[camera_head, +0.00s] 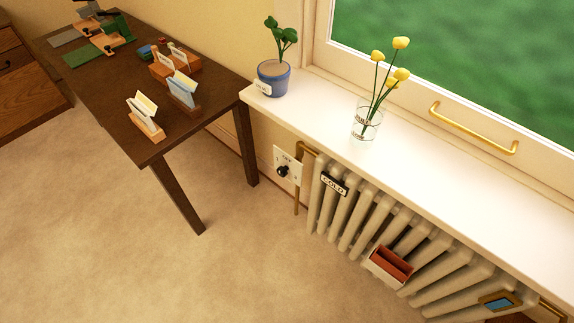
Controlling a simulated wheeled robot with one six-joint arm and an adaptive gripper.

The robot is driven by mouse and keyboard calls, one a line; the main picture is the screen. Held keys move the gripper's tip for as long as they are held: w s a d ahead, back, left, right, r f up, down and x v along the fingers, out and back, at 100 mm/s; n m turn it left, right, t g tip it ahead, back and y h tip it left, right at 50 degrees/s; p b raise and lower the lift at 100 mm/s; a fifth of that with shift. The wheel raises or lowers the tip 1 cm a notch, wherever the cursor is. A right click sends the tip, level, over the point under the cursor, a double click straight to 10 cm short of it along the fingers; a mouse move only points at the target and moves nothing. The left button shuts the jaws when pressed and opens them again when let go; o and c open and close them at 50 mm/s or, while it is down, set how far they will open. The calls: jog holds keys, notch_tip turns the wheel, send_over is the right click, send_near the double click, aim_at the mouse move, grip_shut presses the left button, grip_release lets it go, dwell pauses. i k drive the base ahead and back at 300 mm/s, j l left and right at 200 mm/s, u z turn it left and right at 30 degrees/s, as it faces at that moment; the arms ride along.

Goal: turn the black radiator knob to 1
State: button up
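The black radiator knob (283,171) sits on a small white plate (289,157) on the wall, at the left end of the cream radiator (345,215). Lettering on the plate above the knob looks like "OFF", but it is small, and I cannot make out a 1 or be sure where the knob points. A dark sign reading "COLD" (334,184) hangs on the radiator's left fins. My gripper is not in view.
A dark wooden table (130,140) with card holders stands at left. The white sill (425,165) above the radiator bears a blue plant pot (273,79) and a glass of yellow flowers (366,124). A reddish box (391,264) hangs on the fins. Carpet before the radiator is clear.

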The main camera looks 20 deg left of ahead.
aim_at(282, 170)
jog(key=i+j, duration=0.1)
jog(key=j, duration=0.3)
jog(key=i+j, duration=0.1)
jog(key=j, duration=0.3)
jog(key=i+j, duration=0.1)
jog(key=j, duration=0.35)
jog(key=i+j, duration=0.1)
jog(key=j, duration=0.3)
jog(key=i+j, duration=0.1)
jog(key=j, duration=0.3)
jog(key=i+j, duration=0.1)
jog(key=j, duration=0.3)
